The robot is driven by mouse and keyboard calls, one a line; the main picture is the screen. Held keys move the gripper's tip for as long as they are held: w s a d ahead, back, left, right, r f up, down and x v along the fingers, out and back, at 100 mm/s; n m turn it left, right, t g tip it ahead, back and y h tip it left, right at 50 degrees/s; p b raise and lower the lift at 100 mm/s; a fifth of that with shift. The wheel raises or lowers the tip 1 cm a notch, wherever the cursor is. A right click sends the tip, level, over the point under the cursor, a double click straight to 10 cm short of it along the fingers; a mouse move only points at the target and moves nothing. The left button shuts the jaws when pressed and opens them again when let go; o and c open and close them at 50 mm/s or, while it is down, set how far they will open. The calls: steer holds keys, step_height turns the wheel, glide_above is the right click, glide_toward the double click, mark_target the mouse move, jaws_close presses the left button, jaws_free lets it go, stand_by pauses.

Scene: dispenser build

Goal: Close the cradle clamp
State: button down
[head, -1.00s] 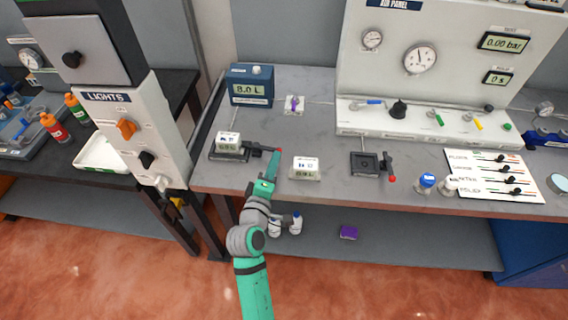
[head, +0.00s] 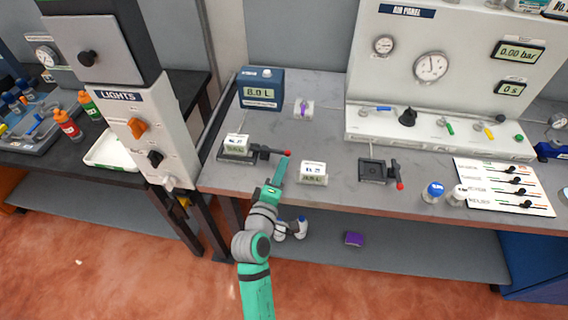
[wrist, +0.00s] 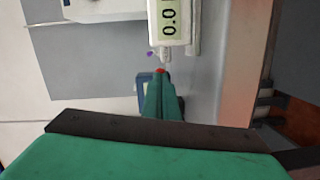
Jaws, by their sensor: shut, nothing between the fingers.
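A dark cradle (head: 228,158) at the left of the bench holds a white meter (head: 237,142) with a small display. Its clamp lever (head: 270,151) sticks out to the right and ends in a red tip (head: 287,153). My gripper (head: 283,162) is shut and empty, with its fingertips at the red tip. In the wrist view, the red tip (wrist: 160,70) shows just beyond my shut fingers (wrist: 160,80). I cannot tell whether they touch. A second, empty cradle (head: 372,171) with a red-tipped lever (head: 396,175) lies further right.
A second white meter (head: 313,172) stands on the bench just right of my gripper. A blue 8.0 L box (head: 261,90) and a purple-handled valve (head: 304,109) are behind. The lights panel (head: 140,130) rises at left. Bench between the cradles and the air panel is mostly clear.

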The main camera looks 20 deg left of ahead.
steer(key=s, duration=0.9)
steer(key=shift+s+d+r, duration=0.25)
steer(key=shift+d, duration=0.15)
steer(key=shift+w, duration=0.1)
steer(key=s+d+f+m+g, duration=0.2)
steer(key=s+d+f+m, duration=0.4)
steer(key=s+d+f, duration=0.5)
steer(key=s+d+r+m, duration=0.1)
steer(key=s+d+m, duration=0.3)
steer(key=s, duration=0.4)
steer(key=s+d+r+m+h, duration=0.1)
steer(key=s+d+m, duration=0.3)
steer(key=s+m, duration=0.2)
steer(key=s, duration=0.2)
steer(key=shift+s+r+m+h, duration=0.2)
steer(key=shift+s+m+h, duration=0.1)
steer(key=shift+s+m, duration=0.1)
steer(key=shift+d, duration=0.15)
